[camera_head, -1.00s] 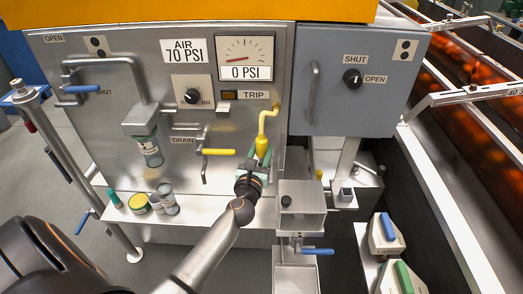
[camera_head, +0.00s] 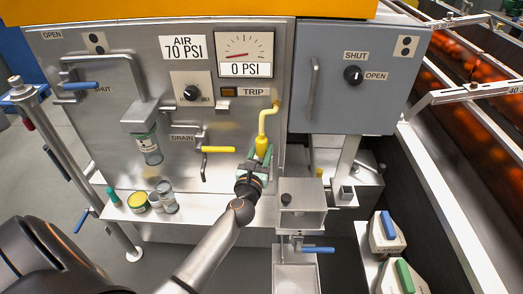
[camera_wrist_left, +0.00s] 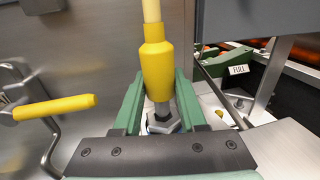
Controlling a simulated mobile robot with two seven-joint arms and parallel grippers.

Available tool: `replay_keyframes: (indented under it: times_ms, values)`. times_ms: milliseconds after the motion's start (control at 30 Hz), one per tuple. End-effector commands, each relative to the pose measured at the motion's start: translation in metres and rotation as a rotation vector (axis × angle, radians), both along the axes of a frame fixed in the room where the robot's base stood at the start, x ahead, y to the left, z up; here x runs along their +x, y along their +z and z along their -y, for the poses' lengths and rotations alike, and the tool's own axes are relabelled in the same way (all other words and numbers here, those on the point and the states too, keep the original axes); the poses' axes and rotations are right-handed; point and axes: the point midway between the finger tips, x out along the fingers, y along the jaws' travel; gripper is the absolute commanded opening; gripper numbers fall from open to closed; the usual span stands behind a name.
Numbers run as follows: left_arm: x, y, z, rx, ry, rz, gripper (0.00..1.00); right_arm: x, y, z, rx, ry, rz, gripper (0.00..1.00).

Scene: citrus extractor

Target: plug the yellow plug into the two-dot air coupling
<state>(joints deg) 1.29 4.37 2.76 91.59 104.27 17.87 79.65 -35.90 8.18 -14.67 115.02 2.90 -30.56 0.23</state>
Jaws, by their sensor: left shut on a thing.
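The yellow plug (camera_head: 262,146) hangs on a yellow hose in front of the steel panel. My left gripper (camera_head: 258,165) is shut on it. In the left wrist view the plug (camera_wrist_left: 157,72) stands nearly upright between my green fingers (camera_wrist_left: 158,103). Its grey stem points down toward a metal hex fitting just beneath; I cannot tell whether they are joined. A two-dot plate (camera_head: 96,43) is on the steel panel at upper left, and another two-dot plate (camera_head: 405,47) is on the grey cabinet. I cannot make out which coupling they mark. My right gripper is not in view.
A yellow drain handle (camera_head: 218,150) sticks out left of my gripper and also shows in the wrist view (camera_wrist_left: 54,106). A steel box (camera_head: 303,205) stands to the right. Small jars (camera_head: 137,202) sit on the ledge at left. The grey cabinet (camera_head: 350,110) overhangs at upper right.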

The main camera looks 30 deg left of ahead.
Motion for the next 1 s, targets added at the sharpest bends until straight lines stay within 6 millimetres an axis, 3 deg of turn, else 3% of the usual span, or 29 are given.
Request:
replay_keyframes:
  times_ms: [1000]
  values:
    - [0.0, -0.027, 0.0, 0.0, 0.001, 0.001, 0.0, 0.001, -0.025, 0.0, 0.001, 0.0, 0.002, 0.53]
